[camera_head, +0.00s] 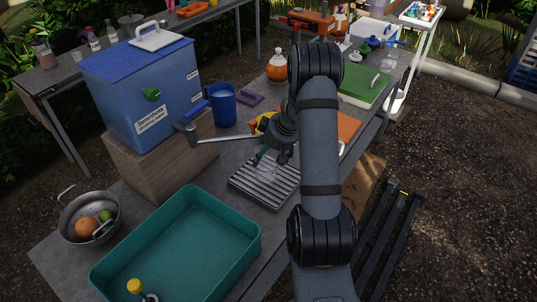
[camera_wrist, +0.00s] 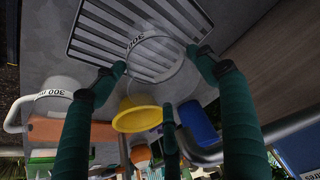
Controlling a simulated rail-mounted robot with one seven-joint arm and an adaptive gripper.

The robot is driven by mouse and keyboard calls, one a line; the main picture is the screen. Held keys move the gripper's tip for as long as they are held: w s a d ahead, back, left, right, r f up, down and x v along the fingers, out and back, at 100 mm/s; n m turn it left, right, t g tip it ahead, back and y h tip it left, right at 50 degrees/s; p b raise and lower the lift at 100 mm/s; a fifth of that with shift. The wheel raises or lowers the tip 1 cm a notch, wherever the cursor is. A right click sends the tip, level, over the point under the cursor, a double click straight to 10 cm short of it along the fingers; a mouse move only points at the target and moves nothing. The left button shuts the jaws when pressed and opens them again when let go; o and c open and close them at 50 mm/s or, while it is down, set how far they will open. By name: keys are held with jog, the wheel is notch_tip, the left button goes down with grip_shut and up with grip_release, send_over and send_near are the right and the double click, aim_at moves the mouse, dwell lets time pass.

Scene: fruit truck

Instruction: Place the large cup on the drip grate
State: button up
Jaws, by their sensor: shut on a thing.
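My gripper (camera_head: 272,155) is shut on a clear cup (camera_wrist: 155,75) marked "300". In the wrist view its green fingertips (camera_wrist: 155,68) lie at either side of the cup. In the head view the cup is faint and partly hidden under the fingers, over the upper part of the drip grate. The drip grate (camera_head: 262,187) is a slatted metal rack lying on the table, and it also shows in the wrist view (camera_wrist: 110,40). I cannot tell whether the cup touches the grate.
A teal tray (camera_head: 250,238) stands in front of the grate. A blue dispenser (camera_head: 140,95) sits on a wooden block (camera_head: 155,165) at left. A blue cup (camera_head: 222,103) stands behind the grate. In the wrist view, a yellow bowl-like thing (camera_wrist: 138,120) is near the held cup.

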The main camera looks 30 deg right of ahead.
jog(key=shift+f, duration=0.2)
jog(key=shift+f, duration=0.1)
jog(key=o, duration=1.1)
jog(key=shift+c, duration=0.2)
jog(key=shift+r, duration=0.3)
jog(key=p+v, duration=0.1)
jog(key=v, duration=1)
jog(key=shift+s+r, duration=0.3)
